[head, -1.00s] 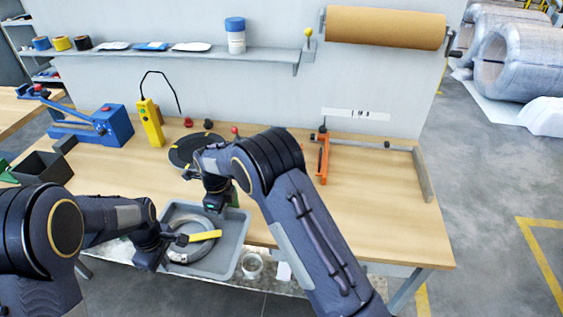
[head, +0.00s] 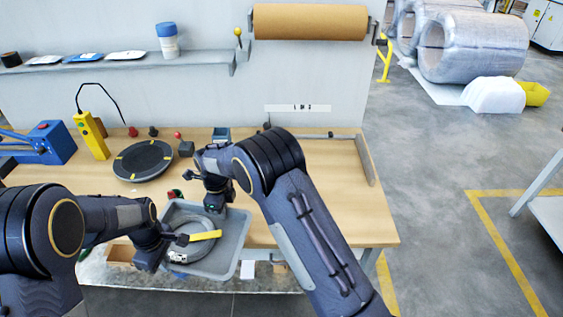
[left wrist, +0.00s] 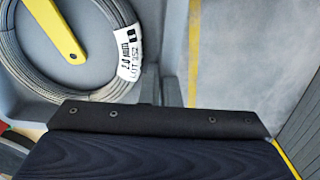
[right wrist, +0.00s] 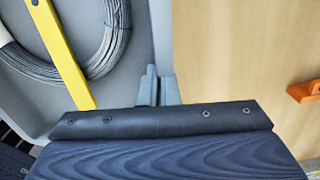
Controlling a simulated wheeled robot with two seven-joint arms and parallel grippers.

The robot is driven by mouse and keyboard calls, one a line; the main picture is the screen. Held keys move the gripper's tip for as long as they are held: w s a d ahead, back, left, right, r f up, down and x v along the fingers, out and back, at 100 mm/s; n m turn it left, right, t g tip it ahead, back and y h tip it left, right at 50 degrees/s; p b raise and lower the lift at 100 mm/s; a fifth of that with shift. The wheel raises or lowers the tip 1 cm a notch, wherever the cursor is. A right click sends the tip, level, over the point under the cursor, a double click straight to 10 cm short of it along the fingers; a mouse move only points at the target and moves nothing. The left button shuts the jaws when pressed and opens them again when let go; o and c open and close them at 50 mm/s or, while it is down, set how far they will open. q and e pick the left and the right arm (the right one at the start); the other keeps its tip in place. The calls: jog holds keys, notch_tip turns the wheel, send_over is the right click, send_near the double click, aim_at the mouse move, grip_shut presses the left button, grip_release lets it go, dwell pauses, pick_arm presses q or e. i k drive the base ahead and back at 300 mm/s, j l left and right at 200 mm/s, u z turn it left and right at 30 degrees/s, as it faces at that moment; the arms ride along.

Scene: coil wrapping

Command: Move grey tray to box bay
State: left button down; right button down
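The grey tray (head: 238,243) is held out in front of me at the bench's front edge, between my two grippers. A grey wire coil (left wrist: 112,22) with a white label (left wrist: 129,52) lies in it, with a yellow bar (head: 205,235) across the coil. My left gripper (head: 168,243) is at the tray's left side; in the left wrist view its fingers (left wrist: 160,92) close on the rim. My right gripper (head: 214,203) is at the far side; in the right wrist view its fingers (right wrist: 158,88) close on the rim. I cannot identify the box bay.
The wooden bench (head: 310,200) has a black round turntable (head: 143,160) and a blue tool (head: 45,145) on it. Open grey floor (head: 440,230) with yellow lines lies to the right. Another table (head: 548,215) stands at the right edge.

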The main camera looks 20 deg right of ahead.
aim_at(322, 175)
jog(key=l+z, duration=0.35)
jog(key=i+l+z, duration=0.1)
jog(key=z, duration=0.3)
jog(key=i+j+z, duration=0.15)
jog(key=i+z, duration=0.25)
jog(key=i, duration=0.35)
